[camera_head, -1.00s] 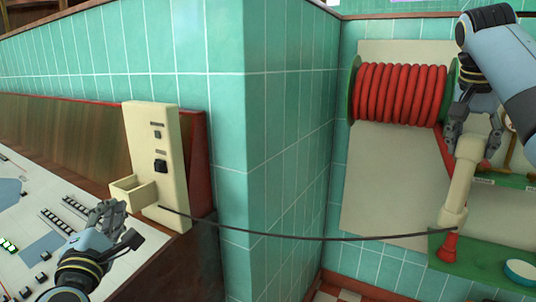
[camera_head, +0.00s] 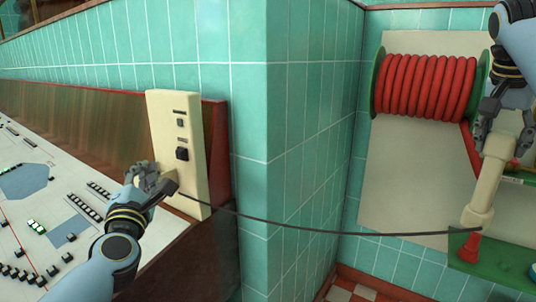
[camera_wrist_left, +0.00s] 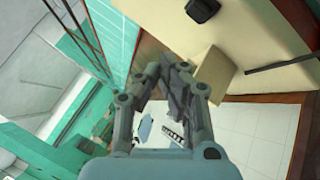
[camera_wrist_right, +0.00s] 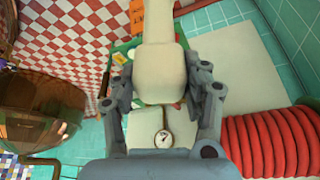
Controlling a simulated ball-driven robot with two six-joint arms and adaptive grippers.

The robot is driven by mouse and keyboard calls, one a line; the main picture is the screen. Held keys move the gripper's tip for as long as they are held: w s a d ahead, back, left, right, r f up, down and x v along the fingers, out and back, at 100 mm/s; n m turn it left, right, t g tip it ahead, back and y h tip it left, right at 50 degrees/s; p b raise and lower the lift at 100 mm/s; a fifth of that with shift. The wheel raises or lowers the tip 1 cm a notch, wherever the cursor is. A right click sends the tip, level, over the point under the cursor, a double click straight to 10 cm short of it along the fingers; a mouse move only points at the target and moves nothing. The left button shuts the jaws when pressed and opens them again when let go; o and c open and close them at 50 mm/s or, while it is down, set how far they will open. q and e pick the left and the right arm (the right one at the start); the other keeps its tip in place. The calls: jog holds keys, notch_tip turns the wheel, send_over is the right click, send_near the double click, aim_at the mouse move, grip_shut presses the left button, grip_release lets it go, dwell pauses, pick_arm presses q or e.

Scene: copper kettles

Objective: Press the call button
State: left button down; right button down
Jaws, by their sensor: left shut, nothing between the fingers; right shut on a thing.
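A cream call box (camera_head: 165,115) stands upright against the wooden panel. Its front has a black square button (camera_head: 182,154) and a smaller dark button (camera_head: 180,122) above it. The box also shows in the left wrist view (camera_wrist_left: 262,35), with a black knob (camera_wrist_left: 203,8) at the top. My left gripper (camera_head: 150,178) is shut and empty, left of the box and lower than the black button; I cannot tell whether it touches the cradle (camera_wrist_left: 216,76). My right gripper (camera_head: 486,128) is shut on the cream handset (camera_head: 486,185), which also shows in the right wrist view (camera_wrist_right: 158,65).
A black cord (camera_head: 330,231) hangs between box and handset, across the tiled corner (camera_head: 265,150). A red hose reel (camera_head: 425,88) is on the right wall. A green shelf (camera_head: 490,265) is below the handset. A white control desk (camera_head: 40,210) lies at left.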

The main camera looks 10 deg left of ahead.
pick_arm(q)
jog(key=shift+w+d+b, duration=0.15)
jog(key=shift+w+d, duration=0.15)
jog(key=shift+w, duration=0.4)
jog(key=shift+w+d+b, duration=0.2)
jog(key=shift+w+d, duration=0.05)
jog(key=shift+w, duration=0.4)
jog(key=shift+w+d+b, duration=0.15)
jog(key=shift+w+d, duration=0.15)
jog(key=shift+w, duration=0.4)
pick_arm(e)
jog(key=shift+f, duration=0.6)
pick_arm(q)
jog(key=shift+w+d, duration=0.15)
jog(key=shift+w, duration=0.25)
pick_arm(e)
jog(key=shift+f, duration=0.1)
pick_arm(q)
jog(key=shift+w+d, duration=0.1)
jog(key=shift+w, duration=0.2)
pick_arm(e)
jog(key=shift+f, duration=0.1)
pick_arm(q)
jog(key=shift+s, duration=0.15)
jog(key=shift+s+a, duration=0.3)
jog(key=shift+s, duration=0.3)
pick_arm(e)
jog(key=shift+r, duration=0.35)
